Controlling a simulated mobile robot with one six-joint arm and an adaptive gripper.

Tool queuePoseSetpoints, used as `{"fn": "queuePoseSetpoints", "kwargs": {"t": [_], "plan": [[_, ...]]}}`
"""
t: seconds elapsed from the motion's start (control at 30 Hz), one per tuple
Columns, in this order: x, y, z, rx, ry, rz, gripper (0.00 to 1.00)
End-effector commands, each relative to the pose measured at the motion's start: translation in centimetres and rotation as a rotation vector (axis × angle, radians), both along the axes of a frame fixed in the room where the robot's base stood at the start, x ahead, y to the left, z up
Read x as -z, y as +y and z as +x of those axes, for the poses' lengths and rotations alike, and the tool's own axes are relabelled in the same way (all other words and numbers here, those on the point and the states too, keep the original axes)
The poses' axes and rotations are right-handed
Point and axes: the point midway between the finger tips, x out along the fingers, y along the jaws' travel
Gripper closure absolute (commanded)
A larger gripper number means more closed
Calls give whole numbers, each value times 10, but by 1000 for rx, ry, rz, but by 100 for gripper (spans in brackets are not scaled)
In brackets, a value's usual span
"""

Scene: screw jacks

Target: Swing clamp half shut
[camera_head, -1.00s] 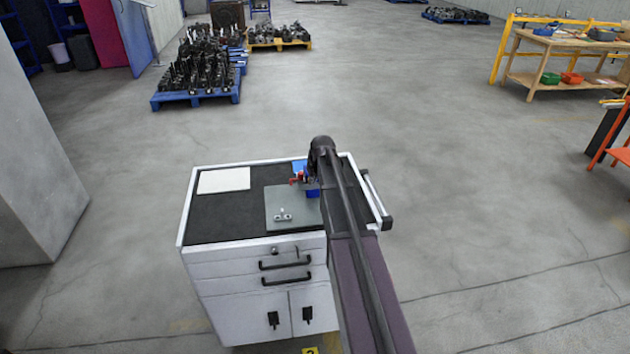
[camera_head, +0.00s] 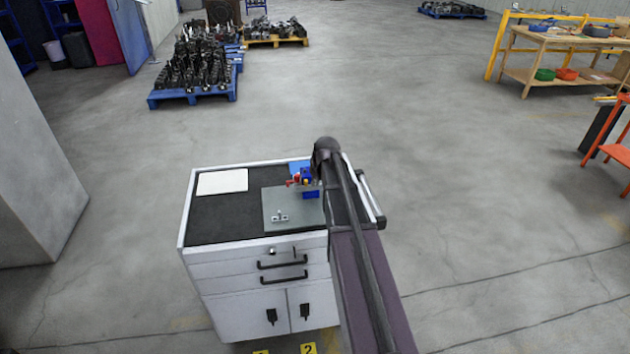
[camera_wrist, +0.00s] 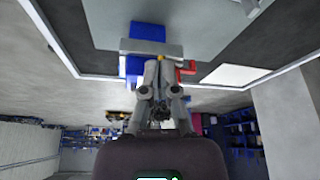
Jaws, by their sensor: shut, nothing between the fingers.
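The clamp assembly shows in the head view as a blue block (camera_head: 311,194) with a small red part (camera_head: 293,182) beside it, at the right of a grey plate (camera_head: 272,196). In the wrist view I see the blue block (camera_wrist: 147,31), a grey bar (camera_wrist: 170,48) across it and the red part (camera_wrist: 187,69). My gripper (camera_wrist: 158,68) is shut and empty, its tips close to the grey bar; I cannot tell whether they touch it. In the head view my arm hides the gripper. How far the clamp is swung is unclear.
The plate lies on the dark top of a white drawer cabinet (camera_head: 254,292). A small metal fitting (camera_head: 280,217) is on the plate, and a white sheet (camera_head: 222,181) lies at the back left. A raised rim borders the top. Floor around is open.

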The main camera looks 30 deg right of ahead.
Motion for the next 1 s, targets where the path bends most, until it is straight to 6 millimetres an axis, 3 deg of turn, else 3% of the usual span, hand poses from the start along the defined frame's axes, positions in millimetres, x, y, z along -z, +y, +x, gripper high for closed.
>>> {"fn": "queuePoseSetpoints", "kwargs": {"t": [0.03,0.5,1.0], "plan": [[-9,0,-3,0,0,0,100],[-44,0,-17,0,0,0,100],[-50,0,-20,0,0,0,100]]}}
